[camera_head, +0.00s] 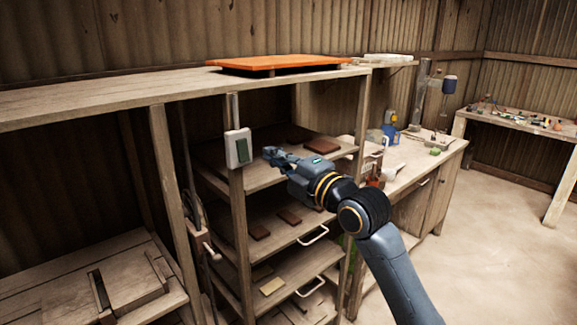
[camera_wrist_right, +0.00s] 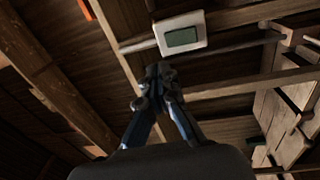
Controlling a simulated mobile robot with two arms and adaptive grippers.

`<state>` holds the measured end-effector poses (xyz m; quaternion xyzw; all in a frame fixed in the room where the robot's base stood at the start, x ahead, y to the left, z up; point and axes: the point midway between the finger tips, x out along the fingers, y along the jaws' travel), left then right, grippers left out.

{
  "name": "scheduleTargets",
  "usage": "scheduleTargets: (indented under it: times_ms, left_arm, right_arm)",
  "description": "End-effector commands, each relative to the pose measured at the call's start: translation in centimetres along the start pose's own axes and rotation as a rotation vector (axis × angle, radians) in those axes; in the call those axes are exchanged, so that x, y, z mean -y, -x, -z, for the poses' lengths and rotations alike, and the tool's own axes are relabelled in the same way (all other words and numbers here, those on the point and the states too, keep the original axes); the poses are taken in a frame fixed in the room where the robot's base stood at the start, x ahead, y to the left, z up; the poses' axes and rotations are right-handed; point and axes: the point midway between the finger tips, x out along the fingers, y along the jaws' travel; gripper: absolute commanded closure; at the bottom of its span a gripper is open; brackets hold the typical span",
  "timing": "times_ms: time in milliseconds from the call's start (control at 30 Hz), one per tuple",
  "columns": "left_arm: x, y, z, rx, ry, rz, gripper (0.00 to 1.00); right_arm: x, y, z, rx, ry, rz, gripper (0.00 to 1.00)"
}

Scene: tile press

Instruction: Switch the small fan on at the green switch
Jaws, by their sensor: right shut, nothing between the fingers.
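The green switch (camera_head: 243,150) is a green rocker in a white box (camera_head: 231,148) fixed to a wooden post of the rack. It also shows in the right wrist view, where the green switch (camera_wrist_right: 181,38) lies just beyond the fingertips. My right gripper (camera_head: 268,153) is shut and empty, a little to the right of the switch box, with a gap between them in the head view. In the wrist view my right gripper (camera_wrist_right: 158,72) points towards the lower left of the box. I cannot make out the small fan. My left gripper is out of view.
The rack's shelves (camera_head: 290,228) hold several brown tiles and have white pull handles. An orange slab (camera_head: 275,63) lies on the top board. A workbench (camera_head: 425,160) with tools stands at the right. The floor (camera_head: 500,245) there is clear.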

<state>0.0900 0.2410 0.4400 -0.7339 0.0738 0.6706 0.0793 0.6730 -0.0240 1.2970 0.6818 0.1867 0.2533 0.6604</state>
Motion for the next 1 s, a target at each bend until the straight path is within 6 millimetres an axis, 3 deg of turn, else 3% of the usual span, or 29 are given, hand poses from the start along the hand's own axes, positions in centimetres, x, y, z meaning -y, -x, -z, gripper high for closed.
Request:
scheduleTargets:
  times_ms: [100,267,733,867,967,1000]
  left_arm:
    - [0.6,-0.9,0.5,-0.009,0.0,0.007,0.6]
    - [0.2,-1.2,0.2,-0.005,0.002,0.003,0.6]
    - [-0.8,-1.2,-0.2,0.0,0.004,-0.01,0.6]
    - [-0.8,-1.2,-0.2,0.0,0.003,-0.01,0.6]
    - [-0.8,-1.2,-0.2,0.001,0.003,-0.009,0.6]
    - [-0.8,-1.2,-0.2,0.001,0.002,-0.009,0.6]
  right_arm:
    - [-0.3,2.0,-0.1,0.002,0.004,-0.002,1.0]
    - [-0.8,3.4,0.0,0.001,0.002,0.0,1.0]
    - [-0.4,3.6,-0.3,0.007,-0.016,0.008,1.0]
    - [3.8,3.0,-2.4,0.056,-0.116,0.06,1.0]
    - [9.9,2.6,-5.0,0.129,-0.257,0.128,1.0]
    - [12.8,2.7,-6.0,0.164,-0.318,0.158,1.0]
